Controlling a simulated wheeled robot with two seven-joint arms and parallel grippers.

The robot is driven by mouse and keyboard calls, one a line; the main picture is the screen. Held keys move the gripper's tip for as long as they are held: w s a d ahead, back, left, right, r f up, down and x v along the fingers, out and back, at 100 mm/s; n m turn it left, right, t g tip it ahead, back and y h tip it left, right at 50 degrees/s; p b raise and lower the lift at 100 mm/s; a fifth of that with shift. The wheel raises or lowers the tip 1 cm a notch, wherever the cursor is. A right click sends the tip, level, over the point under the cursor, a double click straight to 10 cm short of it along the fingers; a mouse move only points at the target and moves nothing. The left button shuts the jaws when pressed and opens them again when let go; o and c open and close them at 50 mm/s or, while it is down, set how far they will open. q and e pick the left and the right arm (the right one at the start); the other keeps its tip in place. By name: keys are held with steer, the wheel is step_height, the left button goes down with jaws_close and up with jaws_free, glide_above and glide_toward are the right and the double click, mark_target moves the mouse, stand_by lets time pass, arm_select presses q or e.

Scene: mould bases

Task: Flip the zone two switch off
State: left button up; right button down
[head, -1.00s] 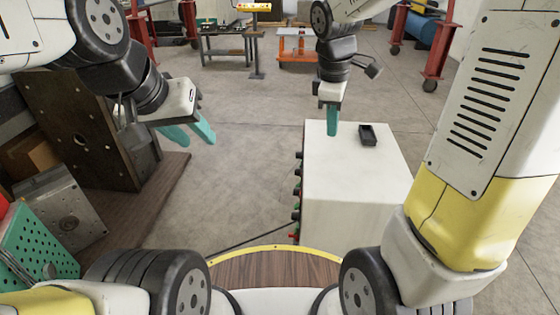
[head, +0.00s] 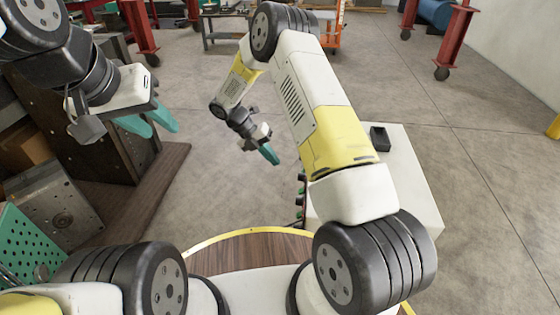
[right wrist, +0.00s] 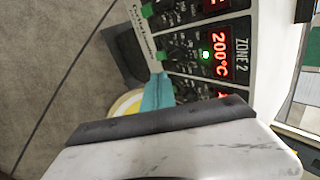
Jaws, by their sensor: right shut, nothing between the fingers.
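The white controller box (head: 420,195) stands to the right in the head view, partly hidden behind my right arm. Its panel side shows knobs along the left edge. Small dark and green controls (right wrist: 180,50) lie left of the lamp; which one is the switch is hard to tell. My right gripper (head: 272,155) is shut and empty, its teal tips (right wrist: 158,88) close to this row; contact is unclear. My left gripper (head: 155,122) is open and empty.
Dark mould blocks (head: 55,200) and a teal perforated plate (head: 25,245) stand at the left. Open concrete floor lies between them and the box.

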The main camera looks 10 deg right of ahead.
mark_target(303, 190)
steer(key=shift+w+a+f+n, duration=0.2)
steer(key=shift+f+n, duration=0.1)
steer(key=shift+f, duration=0.15)
steer(key=shift+w+a+f+n, duration=0.15)
steer(key=shift+f+n, duration=0.15)
steer(key=shift+f, duration=0.15)
steer(key=x, duration=1.4)
steer(key=shift+d+r, duration=0.1)
steer(key=shift+d+f+h, duration=0.15)
steer(key=shift+f+h, duration=0.15)
steer(key=shift+h, duration=0.1)
